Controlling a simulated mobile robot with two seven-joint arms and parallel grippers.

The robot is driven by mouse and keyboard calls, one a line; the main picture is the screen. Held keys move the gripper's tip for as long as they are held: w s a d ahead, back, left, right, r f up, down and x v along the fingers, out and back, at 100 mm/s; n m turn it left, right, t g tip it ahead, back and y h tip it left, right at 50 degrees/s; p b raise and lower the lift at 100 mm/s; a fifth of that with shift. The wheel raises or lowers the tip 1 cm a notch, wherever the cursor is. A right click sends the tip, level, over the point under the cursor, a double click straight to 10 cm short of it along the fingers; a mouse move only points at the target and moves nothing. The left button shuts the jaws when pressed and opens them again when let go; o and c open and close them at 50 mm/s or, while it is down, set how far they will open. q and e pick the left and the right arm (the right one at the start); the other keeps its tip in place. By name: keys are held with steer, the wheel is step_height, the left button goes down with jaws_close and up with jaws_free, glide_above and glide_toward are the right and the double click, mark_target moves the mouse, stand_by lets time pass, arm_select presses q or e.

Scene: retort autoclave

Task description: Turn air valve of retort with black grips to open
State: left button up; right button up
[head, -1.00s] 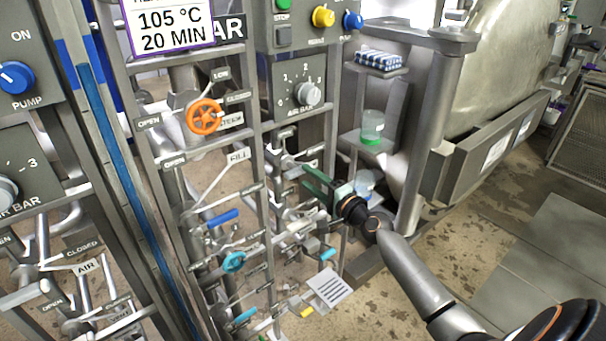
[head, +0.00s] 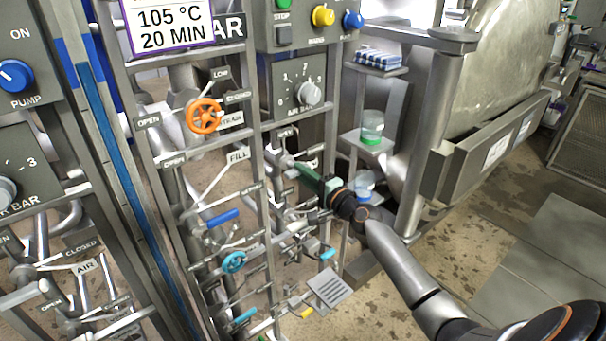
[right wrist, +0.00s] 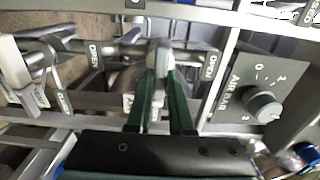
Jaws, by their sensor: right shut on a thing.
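My right gripper (head: 302,168), with green fingers, reaches into the valve piping below the right AIR BAR dial (head: 309,93). In the right wrist view, its fingers (right wrist: 161,75) are shut on a pale grey valve handle (right wrist: 160,56). OPEN labels (right wrist: 208,67) stand on both sides of that handle. In the head view the fingers and piping mostly hide the handle. I cannot read a label naming this valve, and no black grips are clear. My left gripper is not in view.
Pipes and label plates crowd around the fingers. An orange handwheel (head: 204,116), a blue lever (head: 222,218) and a light blue wheel (head: 233,262) are to the left. The floor at right is open.

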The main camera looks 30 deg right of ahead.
steer(key=shift+c, duration=0.7)
jaws_close()
